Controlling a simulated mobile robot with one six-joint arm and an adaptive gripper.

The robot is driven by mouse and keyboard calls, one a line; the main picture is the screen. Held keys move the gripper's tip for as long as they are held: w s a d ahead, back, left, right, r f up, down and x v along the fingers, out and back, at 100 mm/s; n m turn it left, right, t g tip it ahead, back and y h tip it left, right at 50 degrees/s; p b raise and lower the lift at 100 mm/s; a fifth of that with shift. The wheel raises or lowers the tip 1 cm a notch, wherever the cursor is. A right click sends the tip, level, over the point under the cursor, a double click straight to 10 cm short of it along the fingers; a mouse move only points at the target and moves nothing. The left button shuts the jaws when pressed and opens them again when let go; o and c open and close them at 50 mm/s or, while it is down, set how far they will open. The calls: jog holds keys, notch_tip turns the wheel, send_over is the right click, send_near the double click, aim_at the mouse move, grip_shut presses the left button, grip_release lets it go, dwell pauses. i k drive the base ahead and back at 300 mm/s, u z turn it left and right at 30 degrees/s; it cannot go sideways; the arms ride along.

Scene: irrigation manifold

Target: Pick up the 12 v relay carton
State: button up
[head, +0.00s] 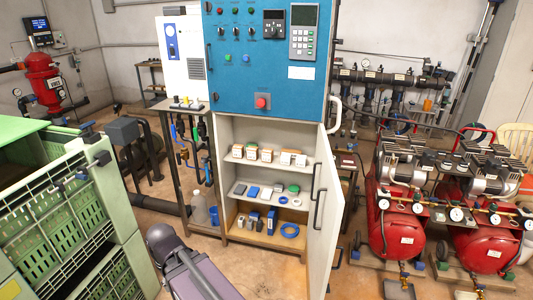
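Several small white-and-orange cartons (267,155) stand in a row on the upper shelf of the open cabinet (222,205). Their labels are too small to read, so I cannot tell which is the 12 V relay carton. The middle shelf (237,188) carries blue, grey, white and green small items. The cabinet floor holds a blue box (271,220), grey items and a blue ring (290,230). My gripper is not in view; only part of my arm shows at the bottom, in front of the cabinet.
The cabinet door (325,220) hangs open on the right, with a handle. Green crates (55,205) stand at left. Red compressors (395,215) stand at right. A narrow table (180,104) with hanging tools adjoins the cabinet's left side. Some floor before the cabinet is clear.

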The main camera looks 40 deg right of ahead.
aim_at(268, 153)
jog(key=i, duration=1.7)
jog(key=z, duration=1.6)
jog(key=k, duration=0.4)
jog(key=z, duration=0.4)
